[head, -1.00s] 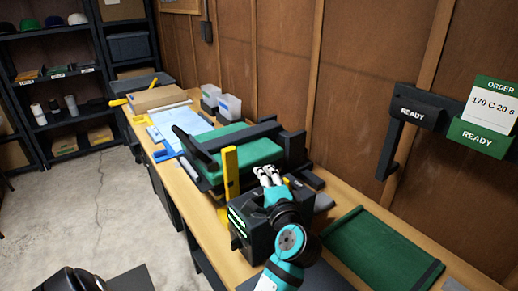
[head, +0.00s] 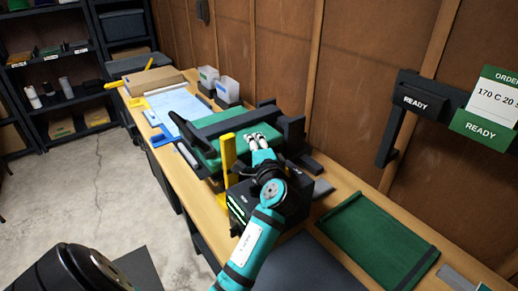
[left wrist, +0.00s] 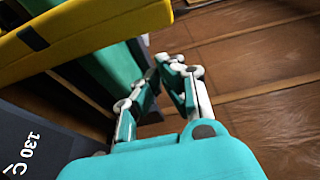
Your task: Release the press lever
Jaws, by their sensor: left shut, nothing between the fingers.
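The press (head: 205,158) stands on the bench with a green slab and black bars. A yellow upright lever (head: 229,165) rises at its near side, beside a dark control box (head: 262,208) with lit green strips. The yellow part (left wrist: 95,32) crosses the top left of the left wrist view. My left gripper (head: 257,141) is shut and empty, above the box, right of the lever and apart from it. In the left wrist view my fingertips (left wrist: 168,62) are near the green slab (left wrist: 112,72). My right gripper is not in view.
A green mat (head: 375,240) lies on the bench at right. READY signs (head: 423,103) hang on the wooden wall. White-topped bins (head: 228,90), papers (head: 180,108) and a cardboard box (head: 150,80) sit farther back. The control box reads 130 C (left wrist: 25,152). Concrete floor is clear at left.

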